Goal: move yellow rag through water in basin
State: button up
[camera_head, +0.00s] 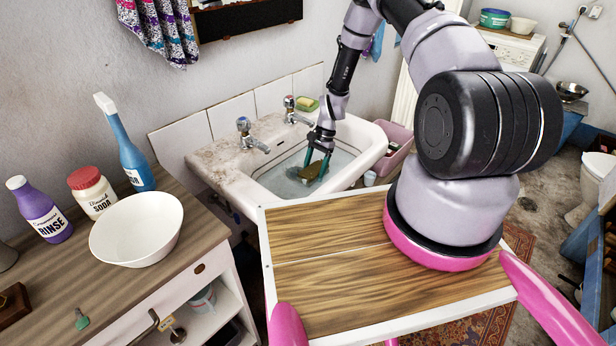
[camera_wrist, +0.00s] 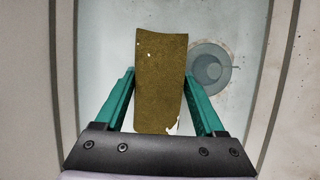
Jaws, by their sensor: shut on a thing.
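The yellow rag (camera_wrist: 160,80) looks dark mustard in the wrist view, a flat upright rectangle between the two green fingers. My gripper (camera_wrist: 160,92) is shut on it, one finger at each side edge. In the head view my gripper (camera_head: 317,166) reaches down into the white basin (camera_head: 234,184), and the rag (camera_head: 313,171) shows small and brownish between the fingers. Pale bluish water (camera_head: 283,184) lies in the basin around the rag. How deep the rag sits in the water is hard to tell. A round drain (camera_wrist: 210,68) shows right of the rag.
A pink tub (camera_head: 393,146) is right of the basin. A white bowl (camera_head: 137,228), bottles and a blue spray bottle (camera_head: 124,142) stand on the left counter.

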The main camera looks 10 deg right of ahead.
aim_at(304, 175)
jog(key=shift+w+d, duration=0.15)
jog(key=shift+d, duration=0.05)
jog(key=shift+a, duration=0.1)
jog(key=shift+s+a, duration=0.9)
jog(key=shift+a, duration=0.3)
jog(key=shift+s+a, duration=0.9)
jog(key=shift+a, duration=0.25)
jog(key=shift+w+d, duration=0.6)
jog(key=shift+d, duration=0.2)
jog(key=shift+w+d, duration=0.55)
jog(key=shift+d, duration=0.3)
jog(key=shift+w+d, duration=0.6)
jog(key=shift+d, duration=0.2)
jog(key=shift+s+a, duration=0.6)
jog(key=shift+a, duration=0.2)
jog(key=shift+s+a, duration=0.55)
jog(key=shift+a, duration=0.3)
jog(key=shift+s+a, duration=0.6)
jog(key=shift+a, duration=0.2)
